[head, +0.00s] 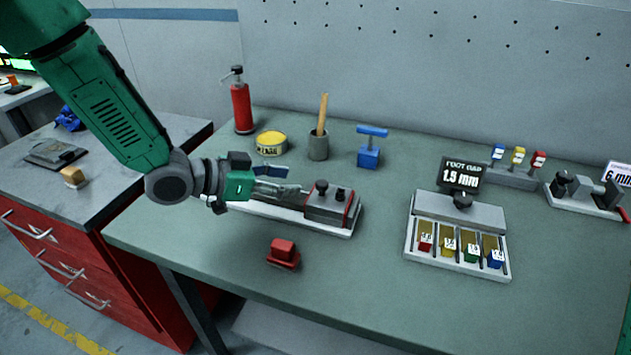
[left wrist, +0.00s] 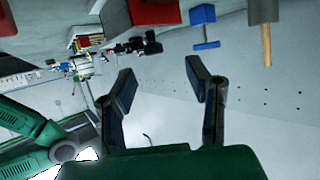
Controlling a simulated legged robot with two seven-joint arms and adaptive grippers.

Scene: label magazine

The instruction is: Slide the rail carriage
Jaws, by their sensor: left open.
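The rail carriage (head: 328,203) is a dark grey block with black knobs on top and a red edge. It sits at the right end of a pale rail base (head: 345,232) on the bench. My left gripper (head: 290,189) is just left of the carriage, over the rail, and points toward it. In the left wrist view my left gripper (left wrist: 160,75) has its two fingers apart with nothing between them. The carriage (left wrist: 152,13) shows upside down beyond the fingertips there, apparently apart from them. My right gripper is not visible.
A red block (head: 283,252) lies in front of the rail. Behind stand a yellow tin (head: 271,143), a pencil cup (head: 318,146) and a blue T-handled tool (head: 369,150). A label magazine (head: 458,215) with a "1.5 mm" display stands right. Bench between rail and magazine is clear.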

